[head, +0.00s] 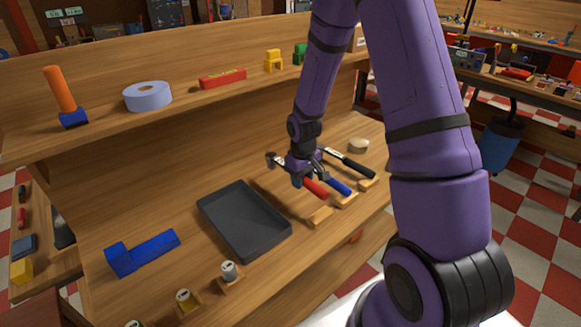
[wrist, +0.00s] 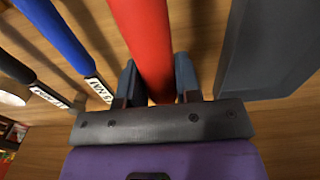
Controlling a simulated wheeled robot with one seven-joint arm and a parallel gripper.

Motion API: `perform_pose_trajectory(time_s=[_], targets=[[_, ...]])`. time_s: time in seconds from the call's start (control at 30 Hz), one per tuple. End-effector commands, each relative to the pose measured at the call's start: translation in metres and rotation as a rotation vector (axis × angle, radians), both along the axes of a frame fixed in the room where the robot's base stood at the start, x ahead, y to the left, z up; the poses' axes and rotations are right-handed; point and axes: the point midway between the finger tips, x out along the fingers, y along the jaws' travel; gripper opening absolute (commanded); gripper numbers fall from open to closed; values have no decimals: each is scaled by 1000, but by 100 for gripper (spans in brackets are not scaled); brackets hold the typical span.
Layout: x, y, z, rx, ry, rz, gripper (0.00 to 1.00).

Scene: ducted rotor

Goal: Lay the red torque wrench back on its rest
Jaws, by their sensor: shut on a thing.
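The red torque wrench has a red handle (head: 314,188), and its dark head shows at the back left of my gripper in the head view. My gripper (head: 307,181) is shut on the wrench. In the wrist view the red handle (wrist: 145,40) runs between the two fingers of my gripper (wrist: 158,80). Small wooden rests stand along the bench front; one wooden rest (head: 320,217) lies just in front of the red handle's end. Whether the wrench touches a rest or the bench cannot be told.
A blue-handled wrench (head: 335,185) and a black-handled wrench (head: 350,163) lie to the right. A dark tray (head: 243,222) sits close on the left. A blue block (head: 142,252) and several small cylinders in holders are farther left. A shelf (head: 190,105) with objects runs above the bench.

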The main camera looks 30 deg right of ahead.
Motion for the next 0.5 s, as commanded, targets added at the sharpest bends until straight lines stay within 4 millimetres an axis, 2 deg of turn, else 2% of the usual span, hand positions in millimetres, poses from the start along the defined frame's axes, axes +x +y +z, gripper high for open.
perform_pose_trajectory(time_s=[0.5], targets=[[0, 0, 3, 1, 12, -1, 3]])
